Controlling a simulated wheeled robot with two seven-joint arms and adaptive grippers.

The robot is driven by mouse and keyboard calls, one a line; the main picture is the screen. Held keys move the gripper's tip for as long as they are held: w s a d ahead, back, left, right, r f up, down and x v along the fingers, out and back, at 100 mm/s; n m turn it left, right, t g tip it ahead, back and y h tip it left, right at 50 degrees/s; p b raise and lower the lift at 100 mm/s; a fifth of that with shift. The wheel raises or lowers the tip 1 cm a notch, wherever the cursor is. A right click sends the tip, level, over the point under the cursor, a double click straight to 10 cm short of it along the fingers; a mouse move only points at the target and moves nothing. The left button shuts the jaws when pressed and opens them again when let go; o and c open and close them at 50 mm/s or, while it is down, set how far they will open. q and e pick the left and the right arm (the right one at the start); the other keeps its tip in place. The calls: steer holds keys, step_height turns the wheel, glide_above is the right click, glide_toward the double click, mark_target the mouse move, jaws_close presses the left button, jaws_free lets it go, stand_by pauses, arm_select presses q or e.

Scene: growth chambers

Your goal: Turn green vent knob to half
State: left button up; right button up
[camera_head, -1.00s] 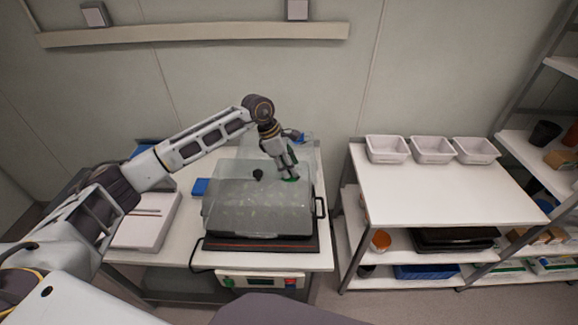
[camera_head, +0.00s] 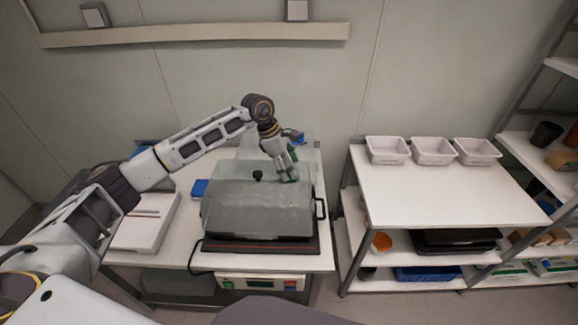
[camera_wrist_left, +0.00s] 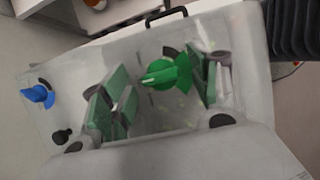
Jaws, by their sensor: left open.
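The green vent knob (camera_wrist_left: 170,72) sits on the clear lid (camera_wrist_left: 62,95) of the chamber, with a pale pointer line on it. In the left wrist view it lies between the green-padded fingers of my left gripper (camera_wrist_left: 155,98), nearer the right finger, with a gap on the left side. My left gripper (camera_head: 288,180) is open over the right part of the lid (camera_head: 235,208) in the head view. It hides most of the knob there. My right gripper is not in view.
A blue knob (camera_wrist_left: 38,93) and a small black knob (camera_wrist_left: 62,136) are also on the lid. A dark handle (camera_head: 320,208) is at the chamber's right side. Three white tubs (camera_head: 433,151) stand on the table to the right, whose front is clear.

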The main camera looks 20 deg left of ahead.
arm_select(q)
steer(key=v, duration=1.2)
steer(key=shift+f, duration=0.1)
stand_by(0.6)
